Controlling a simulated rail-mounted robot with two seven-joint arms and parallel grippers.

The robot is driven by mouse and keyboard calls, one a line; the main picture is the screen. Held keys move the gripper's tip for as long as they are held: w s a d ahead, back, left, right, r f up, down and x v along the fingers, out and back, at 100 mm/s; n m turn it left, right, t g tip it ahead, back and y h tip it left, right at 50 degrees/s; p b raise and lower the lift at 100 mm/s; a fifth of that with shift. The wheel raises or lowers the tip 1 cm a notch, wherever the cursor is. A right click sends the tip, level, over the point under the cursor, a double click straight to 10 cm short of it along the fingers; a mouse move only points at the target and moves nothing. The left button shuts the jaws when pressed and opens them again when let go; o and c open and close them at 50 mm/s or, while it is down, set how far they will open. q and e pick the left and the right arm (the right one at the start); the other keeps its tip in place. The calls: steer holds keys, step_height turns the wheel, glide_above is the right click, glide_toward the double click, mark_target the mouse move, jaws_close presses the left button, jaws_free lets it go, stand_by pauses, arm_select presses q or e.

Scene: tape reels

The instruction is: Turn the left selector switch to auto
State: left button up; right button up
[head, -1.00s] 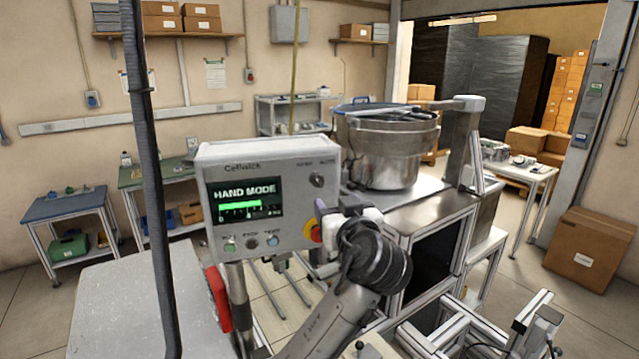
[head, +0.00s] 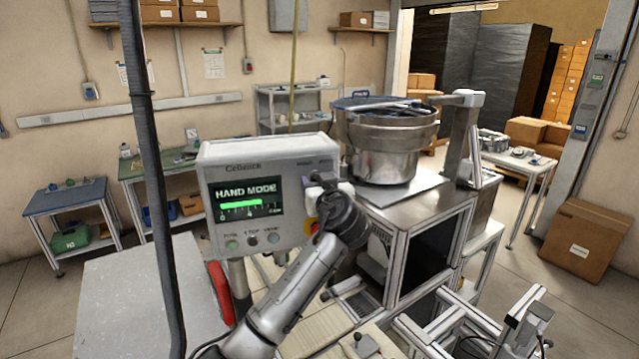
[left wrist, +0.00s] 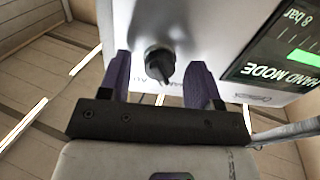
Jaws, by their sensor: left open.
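The grey control box (head: 268,163) carries a screen (head: 247,201) that reads HAND MODE above a green bar. In the left wrist view the dark selector switch (left wrist: 159,64) sticks out of the box face, and the picture is upside down. My left gripper (left wrist: 158,74) is open, with one purple finger on each side of the switch knob. Gaps show between the fingers and the knob. In the head view my left gripper (head: 327,186) is at the box's right side and hides the switch. My right gripper is in neither view.
A red and yellow stop button (head: 311,226) is partly hidden just below my left gripper. Small push buttons (head: 252,240) line the lower box face. A metal bowl feeder (head: 385,140) stands behind to the right. A dark vertical pole (head: 150,180) stands left of the box.

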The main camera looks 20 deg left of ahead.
arm_select(q)
steer(key=c, duration=0.9)
steer(key=shift+c, duration=0.2)
steer(key=m+p, duration=0.6)
steer(key=m, duration=0.7)
steer(key=shift+r+m, duration=0.15)
steer(key=shift+m, duration=0.25)
steer(key=shift+p, duration=0.3)
